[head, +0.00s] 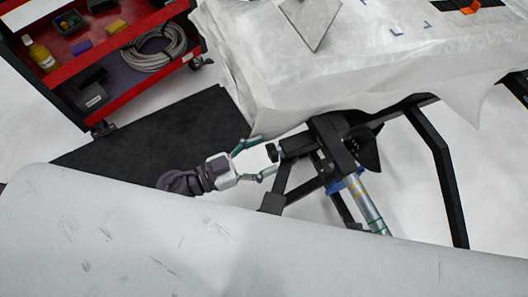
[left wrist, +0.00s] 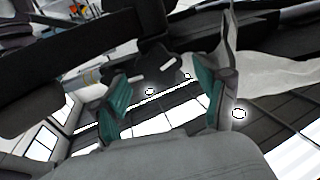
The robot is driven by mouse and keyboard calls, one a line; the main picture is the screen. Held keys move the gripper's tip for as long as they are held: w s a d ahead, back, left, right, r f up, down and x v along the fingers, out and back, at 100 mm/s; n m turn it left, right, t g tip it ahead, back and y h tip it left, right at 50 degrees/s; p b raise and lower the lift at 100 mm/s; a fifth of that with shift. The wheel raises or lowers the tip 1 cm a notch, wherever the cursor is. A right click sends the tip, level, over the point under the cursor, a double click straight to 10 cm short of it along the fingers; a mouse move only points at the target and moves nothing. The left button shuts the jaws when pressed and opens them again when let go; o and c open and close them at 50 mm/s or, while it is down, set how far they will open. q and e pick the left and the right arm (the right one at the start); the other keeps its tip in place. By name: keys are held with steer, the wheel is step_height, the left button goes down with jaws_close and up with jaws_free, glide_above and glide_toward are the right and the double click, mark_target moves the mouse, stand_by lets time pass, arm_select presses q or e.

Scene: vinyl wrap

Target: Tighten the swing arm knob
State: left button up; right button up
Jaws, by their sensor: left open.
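My left gripper (head: 264,158) reaches in from the left in the head view. Its two teal-lined fingers are spread apart around a small black knob (head: 272,152) at the near end of the black swing arm (head: 297,144) on the stand. I cannot tell if either finger touches the knob. In the left wrist view my open gripper (left wrist: 160,88) shows both teal pads with a gap between them. A dark knob-like part (left wrist: 155,48) shows beyond the fingertips there. My right gripper is not in view.
A black metal stand (head: 447,185) carries a panel covered in white sheeting (head: 265,75). A large pale, scuffed surface (head: 130,235) fills the foreground. A red tool cart (head: 125,37) stands at upper left, beside a black mat (head: 160,135). A metal tube (head: 366,205) with a blue collar slopes below the arm.

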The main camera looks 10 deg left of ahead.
arm_select(q)
steer(key=shift+w+d, duration=0.2)
steer(key=c, duration=1.1)
steer(key=m+p, duration=0.2)
steer(key=m, duration=0.2)
steer(key=shift+s, duration=0.1)
steer(key=shift+c, duration=0.2)
steer(key=shift+f+m+p, duration=0.1)
steer(key=shift+m+p, duration=0.25)
steer(key=shift+m, duration=1.05)
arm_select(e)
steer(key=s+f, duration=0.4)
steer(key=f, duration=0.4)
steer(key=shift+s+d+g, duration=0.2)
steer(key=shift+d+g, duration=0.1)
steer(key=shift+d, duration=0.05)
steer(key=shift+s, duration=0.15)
arm_select(q)
steer(key=shift+s, duration=0.1)
